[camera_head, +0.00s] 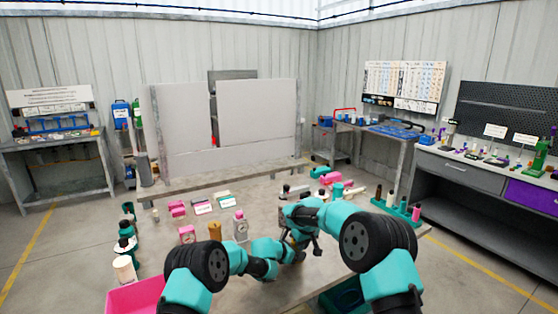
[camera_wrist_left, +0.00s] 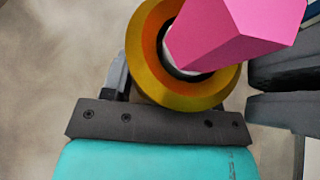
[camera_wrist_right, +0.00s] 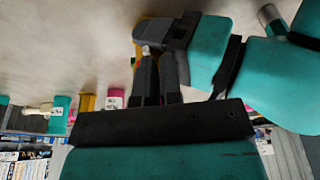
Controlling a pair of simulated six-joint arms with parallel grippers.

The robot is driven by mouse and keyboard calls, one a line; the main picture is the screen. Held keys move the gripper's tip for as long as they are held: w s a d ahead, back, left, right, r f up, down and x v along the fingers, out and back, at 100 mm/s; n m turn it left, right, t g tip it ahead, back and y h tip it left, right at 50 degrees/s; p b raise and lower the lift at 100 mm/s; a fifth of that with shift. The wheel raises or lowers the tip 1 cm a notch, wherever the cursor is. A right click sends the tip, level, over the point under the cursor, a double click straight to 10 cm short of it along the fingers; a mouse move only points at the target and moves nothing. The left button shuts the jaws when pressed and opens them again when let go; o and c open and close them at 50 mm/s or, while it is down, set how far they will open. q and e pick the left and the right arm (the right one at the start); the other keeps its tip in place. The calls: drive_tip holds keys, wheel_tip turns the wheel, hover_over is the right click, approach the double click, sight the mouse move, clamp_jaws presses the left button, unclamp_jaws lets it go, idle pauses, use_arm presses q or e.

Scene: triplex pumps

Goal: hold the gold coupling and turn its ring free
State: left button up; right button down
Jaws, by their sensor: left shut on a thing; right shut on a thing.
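The gold coupling (camera_wrist_left: 140,45) fills the middle of the left wrist view. It shows a round gold ring with an orange inner face, and a pink angular part (camera_wrist_left: 235,35) standing out of its centre. My left gripper (camera_wrist_left: 135,85) is shut on the coupling, its dark finger showing beside the gold rim. My right gripper (camera_wrist_left: 250,95) comes in from the right at the ring's edge, shut on the coupling. In the right wrist view its fingers (camera_wrist_right: 150,52) reach a bit of gold beside the left gripper. In the head view both grippers meet above the table, and the coupling is hidden.
The table (camera_head: 150,245) holds several small pumps and bottles, among them a gold cylinder (camera_head: 215,231) and a teal rack (camera_head: 395,209) at the right. A pink tray (camera_head: 130,299) sits at the front left. A grey panel (camera_head: 255,115) stands behind the table.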

drive_tip(key=shift+w+a+v, duration=0.1)
drive_tip(key=shift+w+v, duration=0.1)
drive_tip(key=shift+v, duration=0.65)
drive_tip(key=shift+w+a+v, duration=0.1)
drive_tip(key=shift+w+v, duration=0.05)
drive_tip(key=shift+v, duration=0.7)
drive_tip(key=shift+w+a+v, duration=0.1)
drive_tip(key=shift+w+v, duration=0.1)
drive_tip(key=shift+v, duration=0.65)
drive_tip(key=shift+r, duration=0.15)
drive_tip(key=shift+w+d+r, duration=0.55)
drive_tip(key=shift+d+r, duration=0.05)
drive_tip(key=shift+d, duration=0.15)
drive_tip(key=shift+f, duration=0.15)
drive_tip(key=s+x, duration=0.1)
drive_tip(key=x, duration=0.5)
drive_tip(key=shift+d+f, duration=0.5)
